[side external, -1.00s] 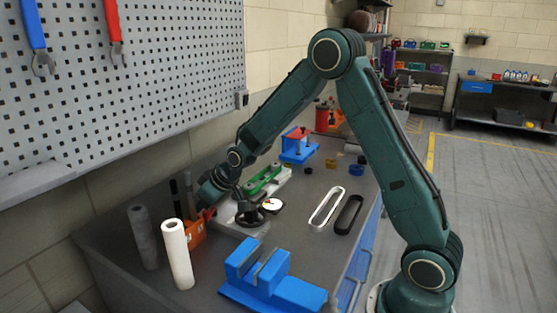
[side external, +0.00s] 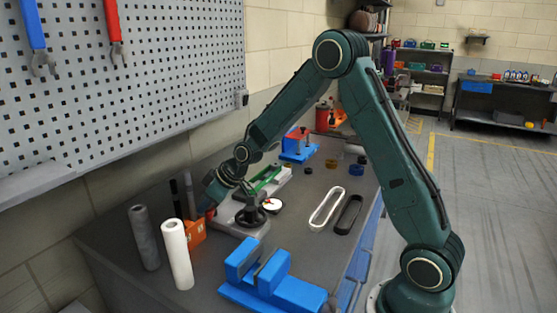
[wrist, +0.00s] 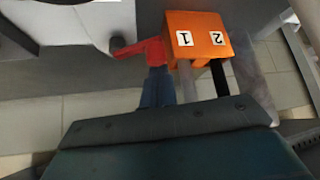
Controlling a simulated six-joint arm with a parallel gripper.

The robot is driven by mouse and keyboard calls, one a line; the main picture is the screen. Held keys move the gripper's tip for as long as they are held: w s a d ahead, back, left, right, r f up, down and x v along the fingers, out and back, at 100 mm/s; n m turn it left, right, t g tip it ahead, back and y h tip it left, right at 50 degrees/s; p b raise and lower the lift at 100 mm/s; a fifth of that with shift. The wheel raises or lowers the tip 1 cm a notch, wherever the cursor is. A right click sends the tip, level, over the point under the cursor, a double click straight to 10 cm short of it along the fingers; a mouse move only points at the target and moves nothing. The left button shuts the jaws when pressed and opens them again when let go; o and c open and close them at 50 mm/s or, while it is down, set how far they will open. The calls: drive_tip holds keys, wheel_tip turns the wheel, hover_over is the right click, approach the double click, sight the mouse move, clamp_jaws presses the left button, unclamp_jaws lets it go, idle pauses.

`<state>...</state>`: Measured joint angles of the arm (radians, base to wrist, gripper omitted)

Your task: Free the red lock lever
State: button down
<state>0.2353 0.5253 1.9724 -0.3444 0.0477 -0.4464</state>
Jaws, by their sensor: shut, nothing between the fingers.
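The red lock lever (wrist: 150,50) shows in the wrist view as a red piece with a dark knob at its left end, close to the pale fixture edge. In the side view only a little red shows beside the orange block. My gripper (side external: 208,204) is shut and empty, low beside the orange block. Its fingertips are mostly hidden by my wrist in the side view. I cannot tell whether it touches the lever.
The orange block (side external: 192,233), labelled 1 and 2, holds a grey and a black rod. White (side external: 177,255) and grey (side external: 144,238) cylinders stand left. A black handwheel (side external: 250,215) and green part (side external: 265,179) are right of my gripper. A blue fixture (side external: 270,280) stands in front.

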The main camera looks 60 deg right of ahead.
drive_tip(key=n+y, duration=0.1)
drive_tip(key=n, duration=0.1)
drive_tip(key=s+d+n+g+y, duration=0.1)
drive_tip(key=n, duration=0.1)
drive_tip(key=s+n+g+y, duration=0.1)
drive_tip(key=n, duration=0.1)
drive_tip(key=shift+d, duration=0.3)
drive_tip(key=n+g, duration=0.1)
drive_tip(key=d+n+g+y, duration=0.1)
drive_tip(key=n, duration=0.1)
drive_tip(key=s+n+g+y, duration=0.1)
drive_tip(key=n, duration=0.1)
drive_tip(key=shift+d, duration=0.6)
drive_tip(key=shift+d+r, duration=0.1)
drive_tip(key=shift+r, duration=0.05)
drive_tip(key=v, duration=0.9)
drive_tip(key=shift+w+d+r, duration=0.15)
drive_tip(key=shift+w+r, duration=0.05)
drive_tip(key=shift+r, duration=0.1)
